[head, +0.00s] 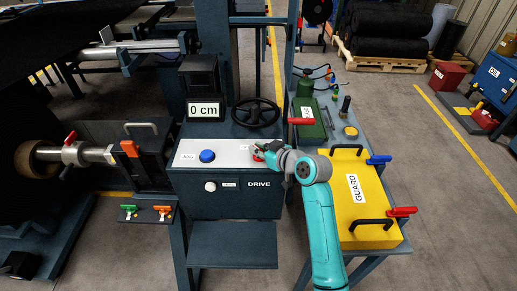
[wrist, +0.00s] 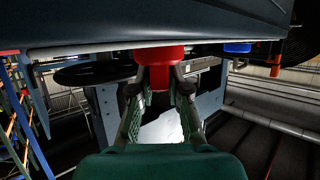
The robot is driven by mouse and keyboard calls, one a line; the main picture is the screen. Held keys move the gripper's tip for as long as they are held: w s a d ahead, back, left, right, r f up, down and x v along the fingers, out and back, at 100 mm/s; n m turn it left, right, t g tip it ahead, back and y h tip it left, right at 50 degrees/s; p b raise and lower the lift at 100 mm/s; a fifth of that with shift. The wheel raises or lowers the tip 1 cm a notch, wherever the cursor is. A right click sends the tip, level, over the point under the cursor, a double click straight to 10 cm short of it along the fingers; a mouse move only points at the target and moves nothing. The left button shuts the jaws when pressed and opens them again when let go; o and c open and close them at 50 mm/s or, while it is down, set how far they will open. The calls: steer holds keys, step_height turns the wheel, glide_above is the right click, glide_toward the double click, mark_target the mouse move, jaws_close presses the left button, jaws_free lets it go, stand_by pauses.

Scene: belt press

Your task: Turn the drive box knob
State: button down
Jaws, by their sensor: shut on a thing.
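The drive box (head: 187,208) is a dark blue-grey cabinet with "DRIVE" on its front and a light panel on top. A red knob (wrist: 160,58) sits on that panel; in the head view only a little red shows at my gripper. My gripper (head: 262,153) is at the panel's right end. In the wrist view my gripper (wrist: 160,88) has its fingers on either side of the red knob, shut on it. A round white knob (head: 210,186) is on the box front, apart from my gripper. The red knob's turn angle cannot be told.
A blue button (head: 207,156) labelled JOG is on the same panel. A black handwheel (head: 256,113) and a "0 cm" display (head: 205,110) stand behind. The yellow guard (head: 352,205) with black handles lies on a bench to the right, close to my arm.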

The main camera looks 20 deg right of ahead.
steer(key=shift+f+n+g+y, duration=0.1)
steer(key=shift+n+g+y, duration=0.2)
steer(key=shift+n, duration=0.1)
steer(key=c, duration=1.1)
jaws_free()
steer(key=shift+c, duration=0.2)
steer(key=v, duration=1.2)
steer(key=shift+f, duration=0.1)
